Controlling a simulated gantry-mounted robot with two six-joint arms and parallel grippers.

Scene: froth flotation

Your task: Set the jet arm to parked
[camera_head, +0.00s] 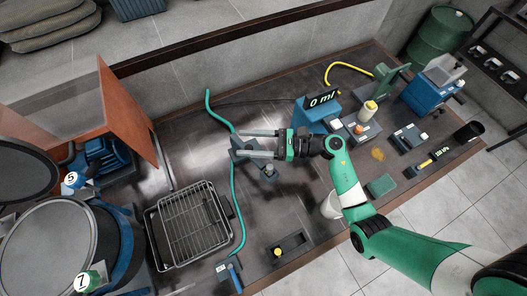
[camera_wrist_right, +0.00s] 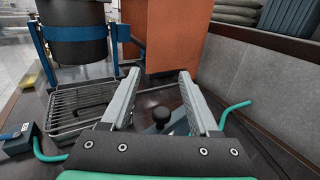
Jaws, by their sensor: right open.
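My right gripper (camera_head: 240,144) reaches in from the right in the head view. Its two long grey fingers are spread and empty, pointing left over the bench. It also shows in the right wrist view (camera_wrist_right: 158,75). A small blue-grey fixture with a dark round knob (camera_head: 268,169) sits on the bench beside and partly beneath the fingers. In the right wrist view the knob (camera_wrist_right: 161,115) appears between the fingers, apart from both. I cannot tell for sure whether this fixture is the jet arm. A teal hose (camera_head: 238,200) curves along the bench beside it. My left gripper is not in view.
A wire-rack tray (camera_head: 152,240) lies left of the gripper. Numbered tanks and an orange panel (camera_head: 127,110) stand at far left. A blue display reading 0 ml (camera_head: 318,108), bottle (camera_head: 369,111) and devices crowd the right. A dark block with a yellow knob (camera_head: 278,251) sits at the front.

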